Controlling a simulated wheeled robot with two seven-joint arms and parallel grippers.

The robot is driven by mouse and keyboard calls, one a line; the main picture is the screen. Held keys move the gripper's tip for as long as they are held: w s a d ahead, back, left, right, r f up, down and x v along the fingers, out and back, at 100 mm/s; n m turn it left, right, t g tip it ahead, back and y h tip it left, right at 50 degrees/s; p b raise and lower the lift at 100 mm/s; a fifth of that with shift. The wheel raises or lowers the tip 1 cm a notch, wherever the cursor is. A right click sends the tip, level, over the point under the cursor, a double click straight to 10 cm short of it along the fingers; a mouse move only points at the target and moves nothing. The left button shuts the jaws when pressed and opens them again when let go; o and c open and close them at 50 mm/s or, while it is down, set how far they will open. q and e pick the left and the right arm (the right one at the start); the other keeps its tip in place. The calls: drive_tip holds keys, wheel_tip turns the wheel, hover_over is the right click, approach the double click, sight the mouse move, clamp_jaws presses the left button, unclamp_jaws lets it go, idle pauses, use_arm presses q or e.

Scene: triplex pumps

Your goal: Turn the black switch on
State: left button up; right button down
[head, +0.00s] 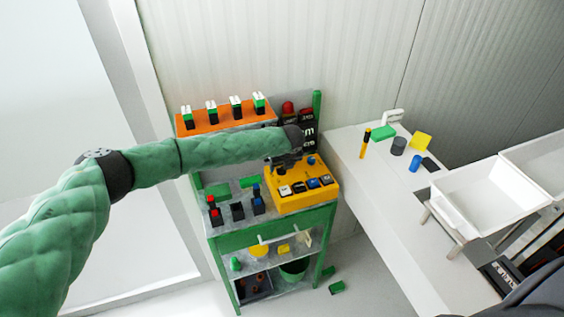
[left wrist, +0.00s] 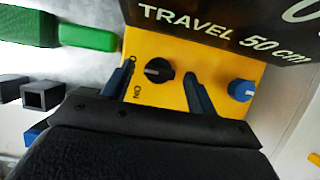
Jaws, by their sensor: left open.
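The black switch (left wrist: 158,70) is a round knob on the top of the yellow box (left wrist: 172,45), with a pale mark on its left part. An "ON" label (left wrist: 137,91) is printed below and left of it. My left gripper (left wrist: 162,82) is open, with one finger on each side of the knob; I cannot tell whether they touch it. In the head view my left gripper (head: 284,162) is over the back of the yellow box (head: 300,203), and hides the knob.
A blue knob (left wrist: 241,90) is right of the right finger. A black "TRAVEL 50 cm" sign (left wrist: 220,20) stands behind the knob. Several small switches are along the yellow box's front. An orange box (head: 222,120) is behind; a white counter (head: 385,190) is at right.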

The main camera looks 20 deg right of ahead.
use_arm(q)
drive_tip(key=shift+w+f, duration=0.15)
drive_tip(key=shift+f, duration=0.25)
drive_tip(key=c, duration=1)
